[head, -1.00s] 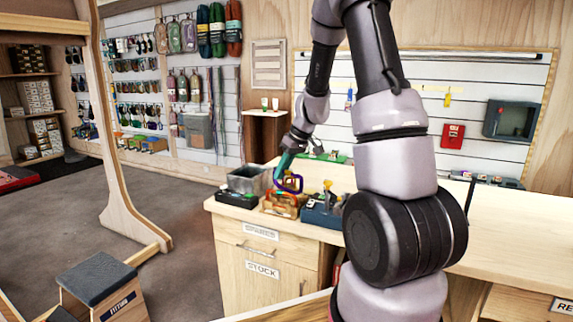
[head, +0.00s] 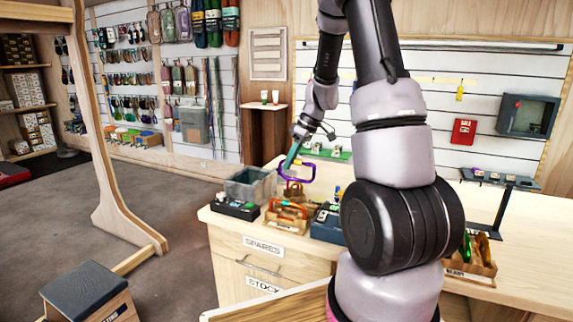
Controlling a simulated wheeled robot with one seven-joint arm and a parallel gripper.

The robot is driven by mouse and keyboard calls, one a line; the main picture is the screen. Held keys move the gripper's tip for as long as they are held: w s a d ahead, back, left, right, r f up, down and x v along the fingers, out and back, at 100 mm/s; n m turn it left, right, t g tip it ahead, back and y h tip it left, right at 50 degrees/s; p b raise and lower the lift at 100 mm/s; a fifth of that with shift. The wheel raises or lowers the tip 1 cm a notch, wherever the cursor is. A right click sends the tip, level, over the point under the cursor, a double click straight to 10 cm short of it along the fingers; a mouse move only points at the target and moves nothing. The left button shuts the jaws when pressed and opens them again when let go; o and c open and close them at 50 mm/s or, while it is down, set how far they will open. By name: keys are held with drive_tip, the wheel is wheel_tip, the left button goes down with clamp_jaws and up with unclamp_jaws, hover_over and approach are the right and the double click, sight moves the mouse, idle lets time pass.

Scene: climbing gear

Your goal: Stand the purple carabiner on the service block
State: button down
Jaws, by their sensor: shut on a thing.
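My gripper (head: 290,157) is shut on the purple carabiner (head: 313,173). The carabiner is a purple loop, held in the air above the near left end of the wooden bench. A wooden holder with orange carabiners (head: 287,215) stands on the bench below it. A brownish thing (head: 293,190) shows just under the loop, and I cannot tell whether they touch. I cannot make out for sure which thing is the service block.
A grey bin (head: 250,184), a black tray (head: 236,207) and a blue box (head: 327,226) crowd the bench end. A dark stand (head: 502,179) and a wooden crate with coloured carabiners (head: 468,263) are at right. My arm hides the bench's middle.

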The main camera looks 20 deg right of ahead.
sight(289, 179)
drive_tip(key=shift+w+d+f, duration=0.1)
drive_tip(key=shift+w+f, duration=0.1)
drive_tip(key=shift+f, duration=1.4)
drive_tip(key=shift+w+f, duration=0.2)
drive_tip(key=shift+f, duration=1.35)
drive_tip(key=shift+f, duration=0.7)
drive_tip(key=shift+f, duration=0.15)
drive_tip(key=shift+f, duration=1.05)
drive_tip(key=shift+f, duration=0.55)
drive_tip(key=c, duration=0.8)
unclamp_jaws()
drive_tip(key=shift+c, duration=0.2)
drive_tip(key=shift+d, duration=0.1)
